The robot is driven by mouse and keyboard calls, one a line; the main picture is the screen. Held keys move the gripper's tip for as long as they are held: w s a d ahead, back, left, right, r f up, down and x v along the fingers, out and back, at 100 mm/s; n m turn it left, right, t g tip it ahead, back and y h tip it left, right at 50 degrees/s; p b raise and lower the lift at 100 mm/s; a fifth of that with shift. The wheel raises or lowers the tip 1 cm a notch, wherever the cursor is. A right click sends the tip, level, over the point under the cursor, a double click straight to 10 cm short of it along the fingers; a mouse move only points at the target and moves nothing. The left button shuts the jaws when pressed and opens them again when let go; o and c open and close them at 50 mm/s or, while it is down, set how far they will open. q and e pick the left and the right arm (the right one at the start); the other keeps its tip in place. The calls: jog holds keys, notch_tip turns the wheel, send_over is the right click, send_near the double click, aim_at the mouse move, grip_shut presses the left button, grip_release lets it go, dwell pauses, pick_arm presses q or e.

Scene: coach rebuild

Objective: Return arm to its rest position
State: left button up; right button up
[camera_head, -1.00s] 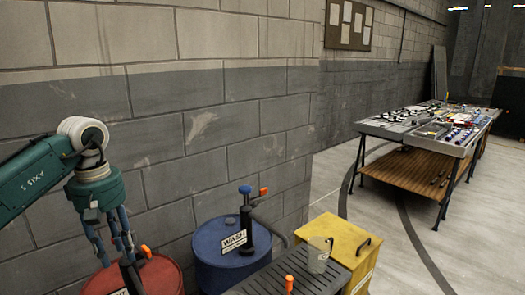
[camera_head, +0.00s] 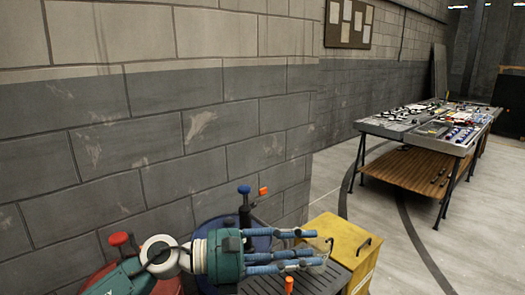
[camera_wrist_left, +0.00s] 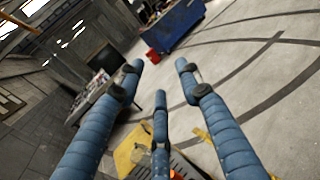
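My left gripper (camera_head: 318,252) has a teal body and blue segmented fingers. It points right in the head view, in front of the blue drum and over the dark slatted top. In the left wrist view its fingers (camera_wrist_left: 160,85) are spread apart with nothing between them, so it is open and empty. My left arm (camera_head: 135,275) comes in low from the bottom left. My right gripper is in neither view.
A clear cup (camera_head: 327,243) is mostly hidden behind the fingers. A yellow box (camera_head: 342,236), a blue drum (camera_head: 262,241) with a pump, a red drum and a slatted top (camera_head: 333,281) crowd the area below. A block wall stands behind; a cluttered table (camera_head: 390,127) is farther right.

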pick_arm(q)
jog(key=w+a+r+n+t+y, duration=0.15)
jog(key=a+n+t, duration=0.25)
jog(key=n+t, duration=0.5)
jog(key=w+a+r+n+t, duration=0.3)
jog(key=n+t, duration=0.2)
jog(key=n, duration=0.7)
jog(key=s+a+f+n+y, duration=0.1)
jog(key=a+f+n+y, duration=1.45)
jog(key=f+n, duration=0.4)
jog(key=s+a+f+n+g, duration=0.5)
jog(key=s+f+n+g, duration=0.15)
jog(key=s+f, duration=0.55)
jog(key=s+f+n+g, duration=0.2)
jog(key=s+f+g, duration=0.15)
jog(key=s, duration=0.55)
jog(key=s+f+n+g, duration=0.3)
jog(key=s+f, duration=0.2)
jog(key=s, duration=0.3)
jog(key=s+a+f+g, duration=0.1)
jog(key=s+f, duration=0.1)
jog(key=f, duration=1.2)
jog(key=s+f, duration=0.2)
jog(key=f, duration=1.2)
jog(key=s+a+f+g, duration=0.1)
jog(key=s+a+f, duration=0.2)
jog(key=s+f, duration=1.1)
jog(key=shift+s+m, duration=0.4)
jog(key=shift+s, duration=0.5)
